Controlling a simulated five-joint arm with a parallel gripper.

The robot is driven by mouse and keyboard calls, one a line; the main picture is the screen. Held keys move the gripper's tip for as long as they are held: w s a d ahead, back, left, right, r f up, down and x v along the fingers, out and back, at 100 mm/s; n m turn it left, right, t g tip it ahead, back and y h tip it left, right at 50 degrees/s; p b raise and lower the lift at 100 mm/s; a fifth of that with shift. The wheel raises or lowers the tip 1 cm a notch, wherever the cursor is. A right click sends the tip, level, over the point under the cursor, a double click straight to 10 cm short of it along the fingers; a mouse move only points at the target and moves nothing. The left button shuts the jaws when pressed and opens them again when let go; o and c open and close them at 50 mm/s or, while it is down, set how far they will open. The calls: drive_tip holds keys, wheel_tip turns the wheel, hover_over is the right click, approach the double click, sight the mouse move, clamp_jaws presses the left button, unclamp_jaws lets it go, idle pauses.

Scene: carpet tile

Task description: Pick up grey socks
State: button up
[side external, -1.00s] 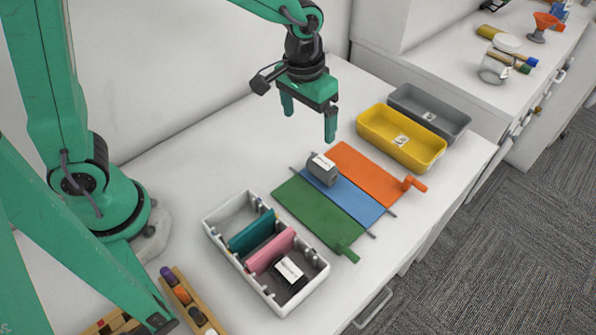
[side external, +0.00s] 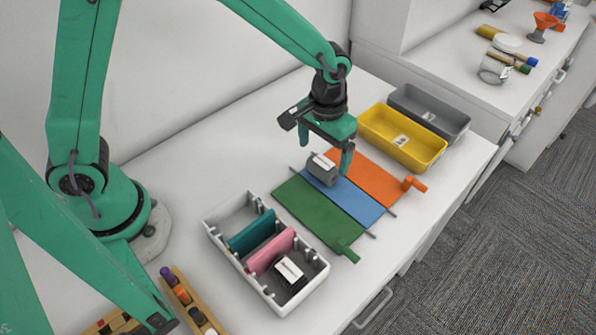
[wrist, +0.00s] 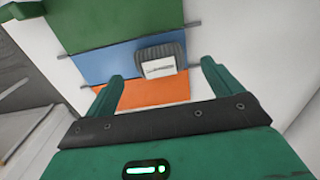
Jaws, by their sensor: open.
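The grey socks (side external: 319,177) are a rolled bundle with a white label, lying on the blue panel (side external: 347,202) near its back-left end. In the wrist view the socks (wrist: 158,50) lie ahead of my fingers, in line with the space between them. My gripper (side external: 325,160) is open and empty, low over the panels beside and above the socks. In the wrist view my gripper (wrist: 161,70) shows both fingers spread wider than the bundle. I cannot tell whether a finger touches it.
A green panel (side external: 312,212) and an orange panel (side external: 365,170) flank the blue one. A white divided box (side external: 212,232) holds a dark labelled bundle (side external: 289,275). Yellow (side external: 428,160) and grey (side external: 445,125) trays stand at the back right.

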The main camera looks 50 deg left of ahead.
sight(324, 162)
drive_tip(key=shift+w+f, duration=0.15)
drive_tip(key=shift+f, duration=2.5)
drive_tip(key=c, duration=1.1)
